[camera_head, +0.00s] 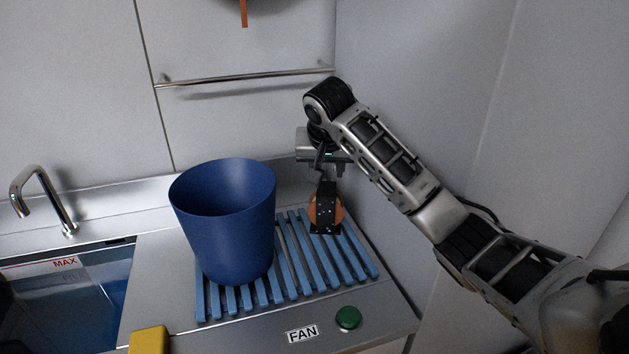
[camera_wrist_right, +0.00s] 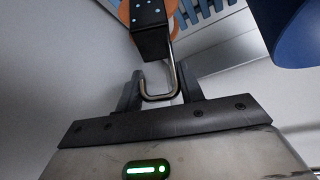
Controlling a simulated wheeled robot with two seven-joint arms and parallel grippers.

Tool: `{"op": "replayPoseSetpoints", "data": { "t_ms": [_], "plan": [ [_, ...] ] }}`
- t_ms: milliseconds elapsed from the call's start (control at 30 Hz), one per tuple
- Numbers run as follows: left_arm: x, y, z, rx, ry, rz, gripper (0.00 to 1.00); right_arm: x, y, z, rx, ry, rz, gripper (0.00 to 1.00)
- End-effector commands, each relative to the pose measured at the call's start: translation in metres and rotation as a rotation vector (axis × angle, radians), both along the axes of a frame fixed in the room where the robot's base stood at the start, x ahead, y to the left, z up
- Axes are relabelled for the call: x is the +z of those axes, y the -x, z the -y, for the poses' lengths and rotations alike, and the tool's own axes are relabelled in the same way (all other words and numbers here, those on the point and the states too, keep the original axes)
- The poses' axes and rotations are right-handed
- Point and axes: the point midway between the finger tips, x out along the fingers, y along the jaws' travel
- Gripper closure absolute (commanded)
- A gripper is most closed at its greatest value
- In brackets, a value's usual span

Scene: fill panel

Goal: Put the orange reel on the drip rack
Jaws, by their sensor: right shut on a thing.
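The orange reel (camera_head: 339,209) has a black bracket with light dots and hangs upright over the back right of the blue slatted drip rack (camera_head: 355,262). I cannot tell whether it touches the slats. My right gripper (camera_head: 321,165) is directly above it, pointing down. In the right wrist view, my right gripper (camera_wrist_right: 161,88) is shut on the reel's bent metal handle, with the black bracket and part of the orange reel (camera_wrist_right: 127,12) beyond it. My left gripper is not in view.
A large blue bucket (camera_head: 224,235) stands on the rack's left part, left of the reel. A sink (camera_head: 62,300) and tap (camera_head: 45,195) are at left. A green button (camera_head: 348,317) and FAN label are in front. A wall rail (camera_head: 245,76) runs behind. Slats right of the bucket are clear.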

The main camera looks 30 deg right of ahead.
Motion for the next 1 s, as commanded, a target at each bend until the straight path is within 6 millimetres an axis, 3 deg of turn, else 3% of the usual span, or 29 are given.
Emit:
{"op": "replayPoseSetpoints", "data": {
  "t_ms": [333, 767, 800, 833, 867, 1000],
  "plan": [
    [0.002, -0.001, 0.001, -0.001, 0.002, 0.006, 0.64, -0.045, -0.001, 0.017, -0.014, 0.002, -0.001, 1.0],
    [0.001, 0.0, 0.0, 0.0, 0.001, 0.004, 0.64, -0.052, -0.001, 0.017, -0.014, -0.001, 0.002, 1.0],
    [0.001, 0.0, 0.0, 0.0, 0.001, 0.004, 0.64, -0.053, -0.001, 0.017, -0.015, 0.0, 0.0, 0.51],
    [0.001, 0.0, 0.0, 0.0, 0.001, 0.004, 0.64, -0.053, -0.001, 0.017, -0.015, 0.0, 0.0, 0.43],
    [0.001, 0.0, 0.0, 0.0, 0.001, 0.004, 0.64, -0.053, -0.001, 0.017, -0.015, 0.0, 0.0, 0.41],
    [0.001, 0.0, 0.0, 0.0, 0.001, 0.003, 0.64, -0.052, -0.001, 0.017, -0.015, 0.0, 0.0, 0.41]
  ]
}}
